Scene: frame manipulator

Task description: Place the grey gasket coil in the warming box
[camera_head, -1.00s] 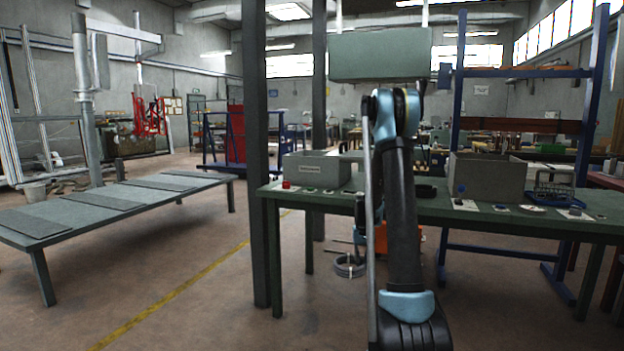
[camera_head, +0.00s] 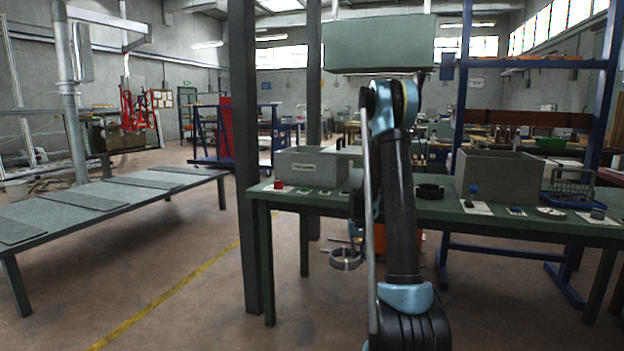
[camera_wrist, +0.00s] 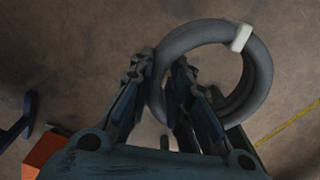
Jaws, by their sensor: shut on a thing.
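The grey gasket coil (camera_wrist: 262,75) is a thick dark ring with a white tag, seen large in the wrist view. My gripper (camera_wrist: 163,68) is shut on the ring's left side, with a finger on each side of it. In the head view the coil (camera_head: 346,266) hangs below the table top, left of my arm, with the floor behind it. A grey box with a white label (camera_head: 312,170) stands on the green table's left part; its lettering is too small to read. A larger, open, unlabelled grey box (camera_head: 497,175) stands at the right.
The green table (camera_head: 440,212) also bears small parts on white cards, a black ring (camera_head: 430,191) and a blue wire basket (camera_head: 568,192). A dark post (camera_head: 248,150) stands at the table's left end. A low grey bench (camera_head: 100,205) is further left, with open floor between.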

